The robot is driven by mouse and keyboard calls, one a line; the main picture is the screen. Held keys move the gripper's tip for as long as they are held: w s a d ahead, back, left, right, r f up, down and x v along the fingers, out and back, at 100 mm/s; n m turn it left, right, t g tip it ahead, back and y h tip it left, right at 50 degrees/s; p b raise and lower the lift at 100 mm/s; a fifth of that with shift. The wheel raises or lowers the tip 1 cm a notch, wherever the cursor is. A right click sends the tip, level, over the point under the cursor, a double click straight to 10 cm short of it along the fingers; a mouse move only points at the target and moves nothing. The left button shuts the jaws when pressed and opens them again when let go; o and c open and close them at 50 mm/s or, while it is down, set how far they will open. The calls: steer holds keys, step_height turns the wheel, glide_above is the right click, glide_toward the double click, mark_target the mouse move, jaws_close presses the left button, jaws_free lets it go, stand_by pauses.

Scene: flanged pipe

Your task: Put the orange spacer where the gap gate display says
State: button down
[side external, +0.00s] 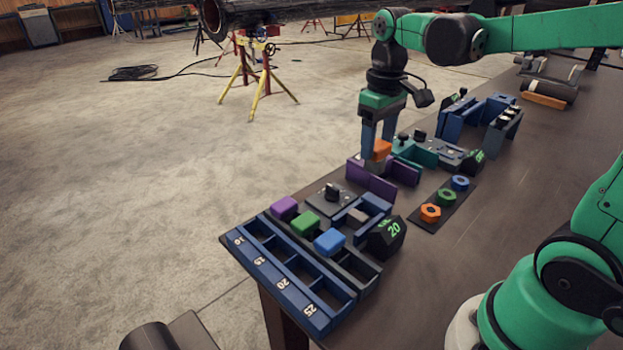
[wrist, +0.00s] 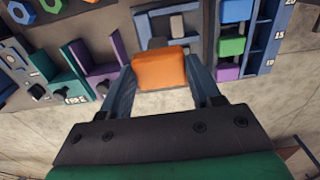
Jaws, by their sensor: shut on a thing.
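My gripper (side external: 377,157) is shut on the orange spacer (side external: 381,149) and holds it above the purple walls (side external: 371,180). The spacer (wrist: 160,71) sits between both fingertips in the wrist view. A black display (side external: 388,237) with a green "20" stands beside the blue tray. A second dark display (side external: 472,161) stands farther back, its green figures too small to read. The blue tray (side external: 281,282) has a front row of slots marked 15, 20 and 25, plus a left mark that looks like 10. These front slots look empty.
Purple (side external: 284,207), green (side external: 305,222) and blue (side external: 329,242) blocks sit in the tray's rear row. A black plate (side external: 425,223) holds orange, green and blue rings. Blue upright fixtures (side external: 453,119) stand farther back. The table's right side is mostly clear.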

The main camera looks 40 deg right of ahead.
mark_target(378, 144)
step_height(378, 144, up, 15)
stand_by(0.8)
steer(key=w+a+f, duration=0.4)
steer(key=a+f, duration=0.5)
steer(key=f, duration=0.1)
steer(key=s+a+f, duration=0.5)
steer(key=a+f, duration=0.3)
steer(key=f, duration=0.2)
steer(key=shift+s+a+f, duration=0.2)
steer(key=shift+a+f, duration=0.05)
steer(key=shift+a, duration=0.1)
steer(key=shift+f, duration=1.2)
